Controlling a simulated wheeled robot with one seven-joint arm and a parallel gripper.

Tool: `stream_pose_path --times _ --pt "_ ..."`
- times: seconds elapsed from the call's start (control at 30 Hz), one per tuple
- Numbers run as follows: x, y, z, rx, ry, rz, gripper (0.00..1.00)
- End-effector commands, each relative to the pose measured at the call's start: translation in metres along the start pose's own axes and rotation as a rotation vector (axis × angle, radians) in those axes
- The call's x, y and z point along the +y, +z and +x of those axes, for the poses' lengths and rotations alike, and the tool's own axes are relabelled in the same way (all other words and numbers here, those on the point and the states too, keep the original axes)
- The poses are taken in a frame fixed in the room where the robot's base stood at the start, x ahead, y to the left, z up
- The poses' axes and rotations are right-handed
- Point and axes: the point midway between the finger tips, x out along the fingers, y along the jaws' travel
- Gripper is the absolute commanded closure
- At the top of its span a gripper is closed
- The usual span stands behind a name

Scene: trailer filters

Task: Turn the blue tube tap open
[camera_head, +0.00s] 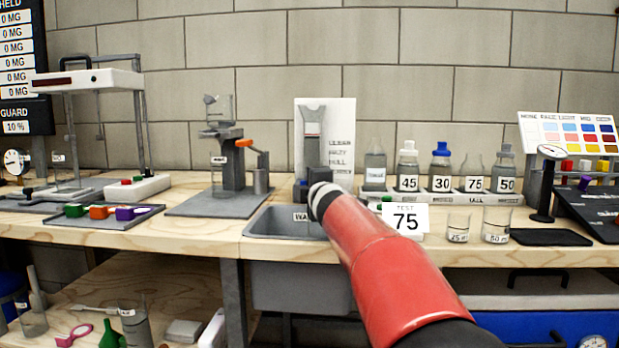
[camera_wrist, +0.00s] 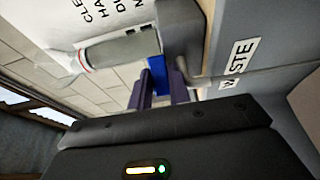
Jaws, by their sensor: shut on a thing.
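My gripper (camera_wrist: 163,82) is shut on the blue tap (camera_wrist: 156,68), with one finger on each side of it in the wrist view. The tap sits at the lower end of a clear grey tube (camera_wrist: 118,50) with a red mark, which lies tilted in this view beside a grey block. In the head view the tube (camera_head: 312,137) stands upright in front of a white sign, behind the sink. My red arm reaches toward it there and hides the fingers. I cannot tell the tap's exact angle.
A grey sink (camera_head: 280,222) labelled waste is set into the bench below the tube. Labelled bottles (camera_head: 441,168) stand close on the right, with a "75" card (camera_head: 405,218) in front. A grey stand with an orange handle (camera_head: 243,143) is on the left.

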Motion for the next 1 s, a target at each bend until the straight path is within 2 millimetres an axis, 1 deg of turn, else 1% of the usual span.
stream_pose_path --times 0.03,0.2,0.4,0.97,1.0 --pt "0.0057 0.0048 0.0000 0.026 -0.004 0.002 1.00" --pt "0.0044 0.0038 0.0005 0.116 -0.004 0.001 1.00" --pt "0.0018 0.0035 0.0009 0.179 -0.003 0.000 1.00" --pt "-0.0006 0.0026 0.0010 0.205 -0.001 0.000 1.00" --pt "-0.0007 0.0026 0.0010 0.205 -0.002 0.000 0.77"
